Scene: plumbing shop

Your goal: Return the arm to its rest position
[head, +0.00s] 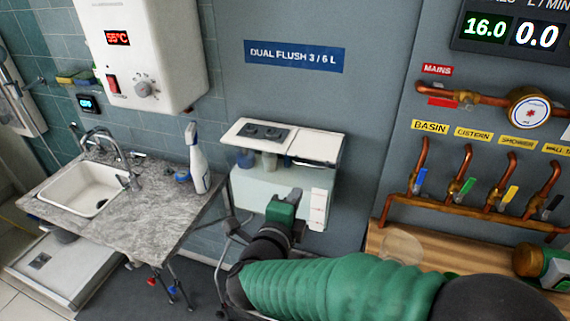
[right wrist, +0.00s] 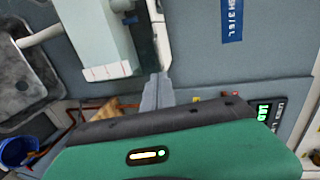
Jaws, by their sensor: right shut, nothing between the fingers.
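My right arm (head: 340,287) has a ribbed green sleeve and comes in from the lower right of the head view. It bends at a dark joint, and my right gripper (head: 296,196) points up in front of the white cistern (head: 262,191). In the right wrist view the grey fingers of my right gripper (right wrist: 158,80) are together, with nothing between them. The cistern also shows in the right wrist view (right wrist: 92,35), beyond the fingers and to the left. I cannot tell the exact gap to it. My left gripper is in neither view.
A worktop (head: 170,200) with a sink (head: 83,190) and a spray bottle (head: 197,160) stands at left, with a shower tray (head: 60,272) below. Copper pipes with valves (head: 465,187) are on the right wall above a wooden bench (head: 380,240). A water heater (head: 145,50) hangs upper left.

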